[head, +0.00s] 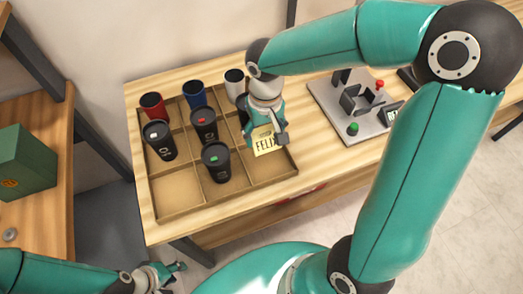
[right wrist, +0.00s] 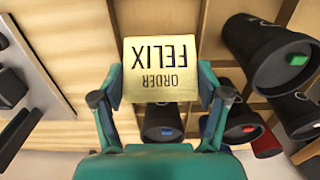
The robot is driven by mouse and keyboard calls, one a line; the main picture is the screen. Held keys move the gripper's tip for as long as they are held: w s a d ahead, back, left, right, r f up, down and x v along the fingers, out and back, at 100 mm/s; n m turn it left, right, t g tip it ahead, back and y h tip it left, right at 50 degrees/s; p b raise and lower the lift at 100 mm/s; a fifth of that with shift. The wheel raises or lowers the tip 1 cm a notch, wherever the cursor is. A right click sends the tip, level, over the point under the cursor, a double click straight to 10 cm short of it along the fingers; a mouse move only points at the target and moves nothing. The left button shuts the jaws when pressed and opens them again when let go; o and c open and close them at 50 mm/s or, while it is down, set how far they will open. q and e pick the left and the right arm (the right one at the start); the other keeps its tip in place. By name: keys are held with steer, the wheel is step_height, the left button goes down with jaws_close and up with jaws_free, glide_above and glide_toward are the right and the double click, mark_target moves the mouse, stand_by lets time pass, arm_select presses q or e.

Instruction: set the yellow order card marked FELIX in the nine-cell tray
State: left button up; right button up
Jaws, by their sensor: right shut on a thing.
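The yellow card marked FELIX (head: 266,143) is in my right gripper (head: 267,134), over the front right part of the nine-cell tray (head: 235,194). In the right wrist view the card (right wrist: 162,68) shows "ORDER FELIX" upside down, between the two fingers of my right gripper (right wrist: 160,97), which is shut on it. I cannot tell whether the card touches the tray. My left gripper (head: 168,273) is low at the left, away from the tray; its jaw state is unclear.
The tray holds black tumblers with white (head: 159,140), red (head: 204,124) and green (head: 216,162) marks. Red (head: 152,104), blue (head: 194,93) and white (head: 234,81) cups stand along its back. The front left cell (head: 178,190) is empty. A marking machine (head: 355,112) stands at right.

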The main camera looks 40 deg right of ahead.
mark_target(265, 135)
step_height(265, 135, down, 8)
steer(key=shift+f, duration=0.1)
stand_by(0.4)
steer(key=shift+f+b, duration=0.1)
steer(key=shift+b, duration=0.25)
steer(key=o, duration=1.1)
steer(key=shift+o, duration=0.2)
step_height(265, 135, up, 12)
steer(key=shift+r+p, duration=0.15)
steer(key=shift+p, duration=0.4)
